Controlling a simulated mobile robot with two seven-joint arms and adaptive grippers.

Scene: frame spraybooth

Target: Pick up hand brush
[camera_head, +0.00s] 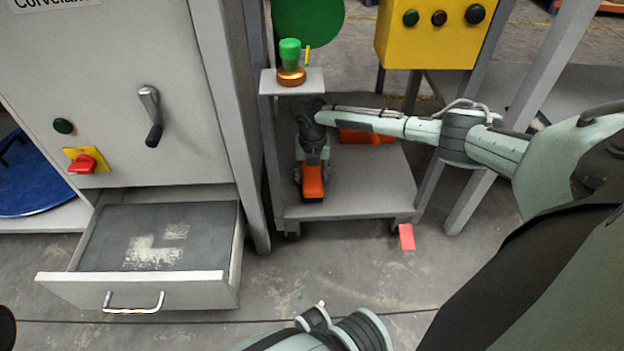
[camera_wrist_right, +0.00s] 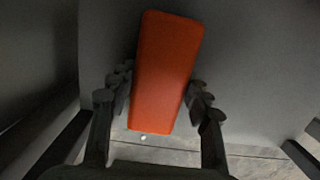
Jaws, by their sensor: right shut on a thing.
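The hand brush (camera_head: 313,183), seen as an orange block with rounded corners, is at the left part of a grey cart's lower shelf. It also shows in the right wrist view (camera_wrist_right: 168,65), upright in the picture between the two dark fingers. My right gripper (camera_head: 313,165) points down over the lower shelf and is shut on the hand brush, with a finger on each side of it. The brush's underside is hidden, and I cannot tell whether it touches the shelf. My left gripper is not in view.
The grey cart (camera_head: 350,195) has a small upper shelf (camera_head: 268,82) with a green-topped copper item (camera_head: 290,62). Another orange item (camera_head: 366,137) lies behind my forearm. An open drawer (camera_head: 150,277) juts out at left. A pink tag (camera_head: 406,237) is by the cart's wheel.

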